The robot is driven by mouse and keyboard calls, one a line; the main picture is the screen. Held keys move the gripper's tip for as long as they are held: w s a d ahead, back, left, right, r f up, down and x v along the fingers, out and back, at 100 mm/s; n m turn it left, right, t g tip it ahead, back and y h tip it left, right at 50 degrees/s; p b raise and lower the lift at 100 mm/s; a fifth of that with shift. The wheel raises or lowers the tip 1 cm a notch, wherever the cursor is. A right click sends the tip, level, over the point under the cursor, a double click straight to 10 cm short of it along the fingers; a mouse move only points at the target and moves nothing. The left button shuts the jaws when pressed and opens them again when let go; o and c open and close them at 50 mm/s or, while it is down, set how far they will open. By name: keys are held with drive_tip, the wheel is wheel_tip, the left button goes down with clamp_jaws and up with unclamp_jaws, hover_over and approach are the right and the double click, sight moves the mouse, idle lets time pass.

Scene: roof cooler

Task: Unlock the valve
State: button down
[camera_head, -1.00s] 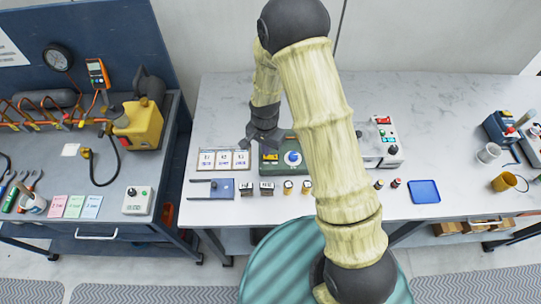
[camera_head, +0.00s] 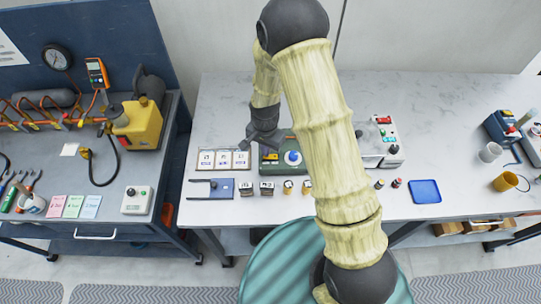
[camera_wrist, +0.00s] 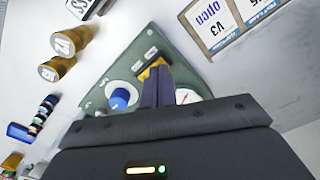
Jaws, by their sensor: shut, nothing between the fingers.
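A green valve panel (camera_head: 277,168) lies on the white bench, partly hidden behind my arm. It carries a blue knob (camera_head: 292,158) on a white round base and a yellow part (camera_head: 269,157) to the knob's left. In the wrist view the green panel (camera_wrist: 97,97) shows the blue knob (camera_wrist: 121,97), the yellow part (camera_wrist: 152,66) and a white dial with a red needle, partly covered by my fingers. My gripper (camera_wrist: 160,72) is shut and empty, its tips over or near the yellow part; contact cannot be told. In the head view my gripper (camera_head: 251,148) hangs over the panel's left side.
A framed row of cards (camera_head: 222,161) lies left of the panel; one reads V3 open in the wrist view (camera_wrist: 212,22). In front are a blue plate (camera_head: 220,188) and several small blocks and cylinders (camera_head: 288,187). A grey box (camera_head: 385,160) stands right. Bench space is free farther right.

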drive_tip(key=shift+f+b, duration=0.35)
drive_tip(key=shift+f, duration=0.15)
idle(0.3)
drive_tip(key=shift+r+p, duration=2.6)
drive_tip(key=shift+r, duration=0.95)
drive_tip(key=s+d+r+n+t+b, duration=0.1)
drive_tip(key=s+d+r+n, duration=0.2)
drive_tip(key=s+d+r, duration=0.3)
drive_tip(key=s+d+r+n+t+b, duration=0.1)
drive_tip(key=s+d+r+n, duration=0.2)
drive_tip(key=s+d+r, duration=0.3)
wheel_tip(320, 180, up, 5)
drive_tip(key=shift+s+d+f+t, duration=0.2)
drive_tip(key=shift+s+d+t, duration=0.1)
drive_tip(key=shift+d, duration=0.5)
drive_tip(key=shift+w, duration=0.1)
